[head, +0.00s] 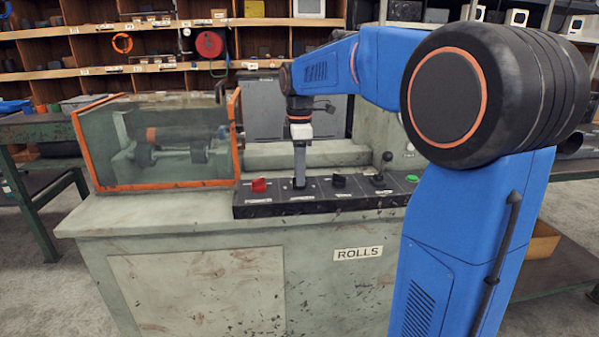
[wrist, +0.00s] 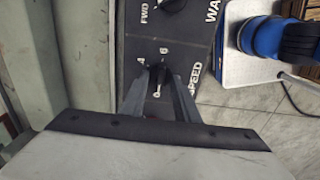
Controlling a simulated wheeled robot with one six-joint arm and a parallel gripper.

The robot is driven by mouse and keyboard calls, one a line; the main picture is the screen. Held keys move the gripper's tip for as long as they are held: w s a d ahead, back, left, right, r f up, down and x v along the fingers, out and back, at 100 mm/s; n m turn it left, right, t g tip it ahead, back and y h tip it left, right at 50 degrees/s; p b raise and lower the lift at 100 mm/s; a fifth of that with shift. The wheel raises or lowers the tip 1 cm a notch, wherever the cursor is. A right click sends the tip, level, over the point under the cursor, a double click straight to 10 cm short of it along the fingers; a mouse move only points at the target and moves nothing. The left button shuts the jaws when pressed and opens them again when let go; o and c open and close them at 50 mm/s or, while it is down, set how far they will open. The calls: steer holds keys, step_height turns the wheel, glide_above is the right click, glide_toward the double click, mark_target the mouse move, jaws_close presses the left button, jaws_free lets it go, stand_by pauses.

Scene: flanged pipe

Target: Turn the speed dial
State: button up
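The speed dial (wrist: 158,76) is a black knob with a light pointer line on the control panel. In the wrist view my gripper (wrist: 159,88) is open, with one grey finger on each side of the dial and visible gaps. In the head view my gripper (head: 299,184) points straight down at the panel, between a red knob and a black knob. It hides the dial there. I cannot tell how far the fingertips are above the panel face.
The panel (head: 318,207) also carries a red knob (head: 259,185), a black knob (head: 338,180), a lever (head: 380,172) and a green button (head: 412,178). An orange-framed clear guard (head: 165,145) stands to the left. Shelves fill the background.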

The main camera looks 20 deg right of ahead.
jaws_close()
